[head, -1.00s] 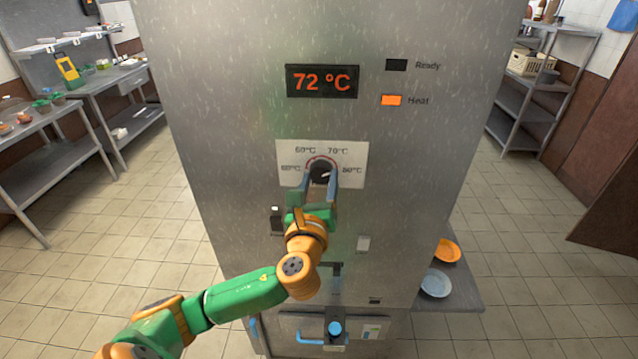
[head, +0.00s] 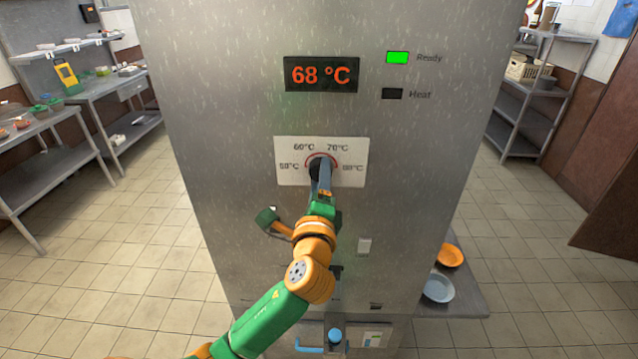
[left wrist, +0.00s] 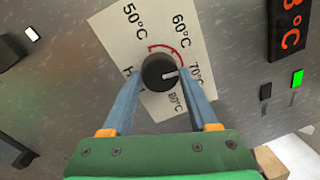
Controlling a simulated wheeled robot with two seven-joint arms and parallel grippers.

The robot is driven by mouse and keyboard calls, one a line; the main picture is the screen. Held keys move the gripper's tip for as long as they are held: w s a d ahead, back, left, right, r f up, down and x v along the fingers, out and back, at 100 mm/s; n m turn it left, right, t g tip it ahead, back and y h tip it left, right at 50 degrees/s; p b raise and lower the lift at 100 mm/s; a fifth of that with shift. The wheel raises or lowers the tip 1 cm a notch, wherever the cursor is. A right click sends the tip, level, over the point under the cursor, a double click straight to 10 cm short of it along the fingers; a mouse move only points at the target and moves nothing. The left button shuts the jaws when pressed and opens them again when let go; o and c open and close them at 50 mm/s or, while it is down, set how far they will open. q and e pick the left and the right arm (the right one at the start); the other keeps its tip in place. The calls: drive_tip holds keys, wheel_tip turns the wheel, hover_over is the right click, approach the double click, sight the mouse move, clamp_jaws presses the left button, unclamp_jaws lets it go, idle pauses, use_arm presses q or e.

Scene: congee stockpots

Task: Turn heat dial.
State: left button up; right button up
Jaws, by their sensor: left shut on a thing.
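The heat dial (head: 315,167) is a round black knob on a white plate (head: 345,178) marked 50 to 80°C. In the left wrist view the dial (left wrist: 158,73) shows a white pointer line aimed near the 70°C mark. My left gripper (head: 322,178) is shut on the dial, and the left wrist view shows one blue-grey finger on each side of it. The display (head: 321,74) reads 68 °C. The Ready lamp (head: 397,58) is lit green and the Heat lamp (head: 392,93) is dark. My right gripper is not in view.
The tall steel cabinet (head: 230,120) fills the middle. An orange bowl (head: 451,255) and a pale blue bowl (head: 438,287) stand on a low shelf at right. Tiled floor is open on both sides.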

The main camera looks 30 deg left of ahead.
use_arm(q)
drive_tip(key=shift+d+r+n+y+b, duration=0.15)
drive_tip(key=shift+n+b, duration=0.3)
drive_tip(key=shift+n, duration=1.65)
drive_tip(key=shift+a+f+n+y+b, duration=0.1)
drive_tip(key=shift+n+y+b, duration=0.25)
drive_tip(key=shift+n, duration=1.75)
drive_tip(key=shift+r, duration=0.2)
drive_tip(key=o, duration=1.4)
drive_tip(key=shift+w, duration=0.15)
drive_tip(key=shift+c, duration=0.2)
drive_tip(key=shift+w+f, duration=0.1)
drive_tip(key=shift+f, duration=0.05)
